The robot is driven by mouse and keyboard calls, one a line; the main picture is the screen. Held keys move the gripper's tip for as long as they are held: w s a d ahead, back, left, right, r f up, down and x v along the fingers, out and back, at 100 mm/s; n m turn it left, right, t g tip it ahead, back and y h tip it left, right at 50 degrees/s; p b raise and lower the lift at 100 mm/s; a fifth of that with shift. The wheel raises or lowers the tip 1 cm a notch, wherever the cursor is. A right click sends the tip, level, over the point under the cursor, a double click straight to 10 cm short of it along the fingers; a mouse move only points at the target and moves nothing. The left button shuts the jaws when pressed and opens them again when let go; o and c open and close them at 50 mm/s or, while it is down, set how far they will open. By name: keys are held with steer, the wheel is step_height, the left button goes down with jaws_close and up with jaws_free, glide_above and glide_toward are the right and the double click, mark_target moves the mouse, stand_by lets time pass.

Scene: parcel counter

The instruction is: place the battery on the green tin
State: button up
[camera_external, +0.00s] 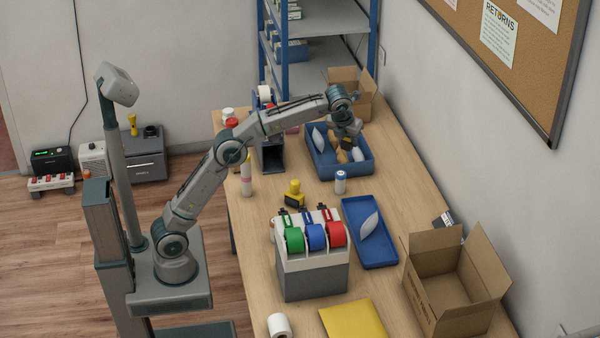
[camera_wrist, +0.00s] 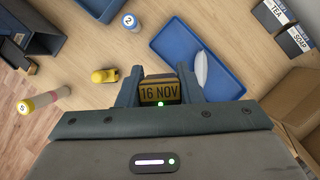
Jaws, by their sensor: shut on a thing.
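My gripper (camera_external: 347,134) is raised high; in the external view it appears in front of the blue crate. In the wrist view my gripper (camera_wrist: 160,96) is shut on a small dark block with a yellow label reading "16 NOV" (camera_wrist: 159,93). Only its labelled face shows, so I cannot tell if it is the battery. I see no green tin in either view. A green tape roll (camera_external: 293,238) sits in the grey dispenser.
The blue crate (camera_external: 316,166) holds pouches and brown items. A blue tray (camera_external: 365,205) bears a white pouch. An open cardboard box (camera_external: 430,290) is at right.

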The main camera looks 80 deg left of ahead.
steer(key=s+a+n+g, duration=0.1)
steer(key=s+a+n, duration=0.35)
steer(key=a, duration=0.75)
steer(key=s+a+r+n+g+y, duration=0.1)
steer(key=s+a, duration=0.6)
steer(key=a, duration=0.6)
steer(key=s+a+n+g, duration=0.15)
steer(key=s+a, duration=0.35)
steer(key=a, duration=0.7)
steer(key=s+a+f+t+p, duration=0.1)
steer(key=s+a+f, duration=0.3)
steer(key=s+a, duration=0.2)
steer(key=s+a+f+p, duration=0.2)
steer(key=s+a+f, duration=0.1)
steer(key=s+a, duration=0.25)
steer(key=s+f+m, duration=0.1)
steer(key=f, duration=0.3)
steer(key=s+a+f+m+t+p, duration=0.1)
steer(key=f, duration=0.3)
steer(key=s+a+f, duration=0.1)
steer(key=s+f, duration=0.1)
steer(key=f, duration=0.3)
steer(key=shift+s+a+m, duration=0.1)
steer(key=shift+a+m, duration=0.15)
steer(key=shift+m, duration=0.15)
steer(key=shift+f+p, duration=0.4)
steer(key=shift+f, duration=1.8)
